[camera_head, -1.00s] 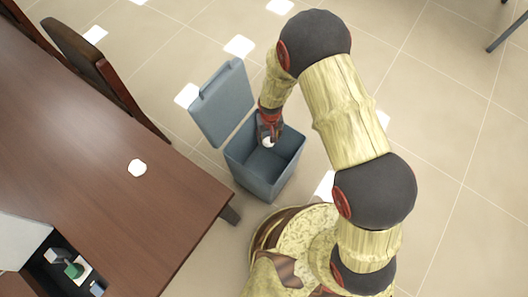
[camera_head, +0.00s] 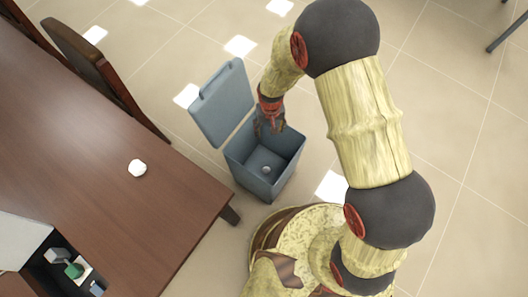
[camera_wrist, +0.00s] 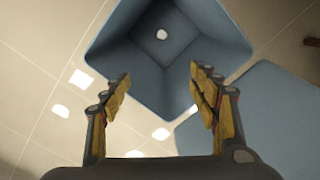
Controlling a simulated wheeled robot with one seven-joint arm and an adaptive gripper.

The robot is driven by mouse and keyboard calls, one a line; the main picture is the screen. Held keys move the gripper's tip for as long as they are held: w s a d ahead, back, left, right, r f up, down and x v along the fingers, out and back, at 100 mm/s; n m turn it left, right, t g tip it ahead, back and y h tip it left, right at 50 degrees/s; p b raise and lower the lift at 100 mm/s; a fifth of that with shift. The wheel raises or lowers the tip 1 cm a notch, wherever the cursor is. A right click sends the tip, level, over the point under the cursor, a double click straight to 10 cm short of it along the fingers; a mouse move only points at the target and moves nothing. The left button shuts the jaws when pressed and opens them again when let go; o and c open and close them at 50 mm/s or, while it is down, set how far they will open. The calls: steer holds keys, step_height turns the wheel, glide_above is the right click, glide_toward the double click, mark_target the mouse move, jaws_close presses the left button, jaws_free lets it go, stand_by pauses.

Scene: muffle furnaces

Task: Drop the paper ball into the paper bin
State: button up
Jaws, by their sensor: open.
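The blue-grey paper bin (camera_head: 262,188) stands on the floor beside the table with its lid (camera_head: 223,102) swung up. A small pale paper ball (camera_head: 266,169) lies on the bin's floor; it also shows in the wrist view (camera_wrist: 162,34), inside the bin (camera_wrist: 112,58). A white crumpled ball (camera_head: 137,168) rests on the table top. My gripper (camera_head: 270,126) is above the bin's back rim, near the lid. In the wrist view my gripper (camera_wrist: 158,74) has its fingers wide apart, with nothing between them.
The brown wooden table (camera_head: 150,230) fills the left, with a chair (camera_head: 95,70) at its far side. A dark box with small items (camera_head: 72,270) sits at lower left.

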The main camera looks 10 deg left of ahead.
steer(key=shift+r, duration=2.5)
